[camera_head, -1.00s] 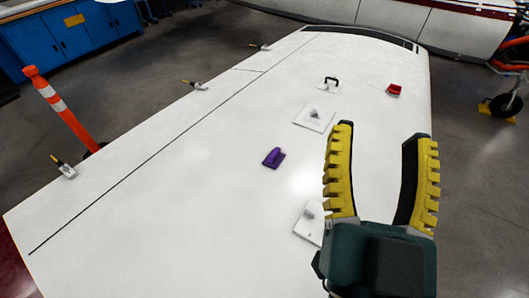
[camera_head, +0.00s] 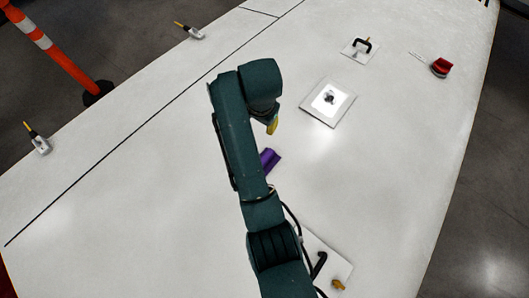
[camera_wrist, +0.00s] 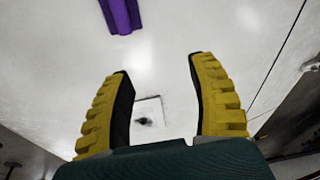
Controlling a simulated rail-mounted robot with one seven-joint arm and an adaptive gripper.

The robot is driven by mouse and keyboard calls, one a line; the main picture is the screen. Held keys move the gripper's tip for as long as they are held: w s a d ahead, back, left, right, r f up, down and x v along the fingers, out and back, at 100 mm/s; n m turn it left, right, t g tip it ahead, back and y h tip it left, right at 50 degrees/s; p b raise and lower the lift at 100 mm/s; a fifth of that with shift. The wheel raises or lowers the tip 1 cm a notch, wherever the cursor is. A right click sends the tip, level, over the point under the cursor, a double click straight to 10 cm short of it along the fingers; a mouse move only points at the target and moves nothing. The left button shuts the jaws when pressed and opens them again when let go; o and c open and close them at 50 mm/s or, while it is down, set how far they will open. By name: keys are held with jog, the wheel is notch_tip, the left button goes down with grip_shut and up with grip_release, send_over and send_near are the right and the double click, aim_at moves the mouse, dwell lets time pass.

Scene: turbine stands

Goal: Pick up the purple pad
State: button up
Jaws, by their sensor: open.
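The purple pad (camera_head: 269,160) lies on the white wing surface (camera_head: 150,190), partly hidden behind my arm in the head view. In the wrist view the purple pad (camera_wrist: 121,14) shows at the top edge, cut off by the frame, beyond my fingertips and a little left of centre. My gripper (camera_wrist: 158,64) is open with its two yellow fingers apart and nothing between them. It is apart from the pad. In the head view only a bit of yellow finger shows below my wrist, above the pad in the picture.
A white plate with a bright top (camera_head: 340,117) lies right of my wrist. A plate with a black handle (camera_head: 346,54) and a red block (camera_head: 441,68) lie farther back. Another plate (camera_head: 335,262) is near my arm. An orange post (camera_head: 45,42) stands left, beyond the wing edge.

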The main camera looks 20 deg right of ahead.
jog(key=s+f+m+g, duration=0.1)
jog(key=s+f+g, duration=0.1)
jog(key=s+g, duration=0.1)
jog(key=b, duration=1.1)
send_near(268, 157)
jog(key=f, duration=0.6)
jog(key=shift+w+d+f, duration=0.15)
jog(key=shift+d+f, duration=0.05)
jog(key=shift+f, duration=0.1)
jog(key=shift+s+a+f, duration=0.15)
jog(key=shift+f, duration=1.05)
jog(key=shift+s+a+f, duration=0.15)
jog(key=shift+s+f, duration=0.05)
jog(key=shift+f, duration=1.05)
grip_shut()
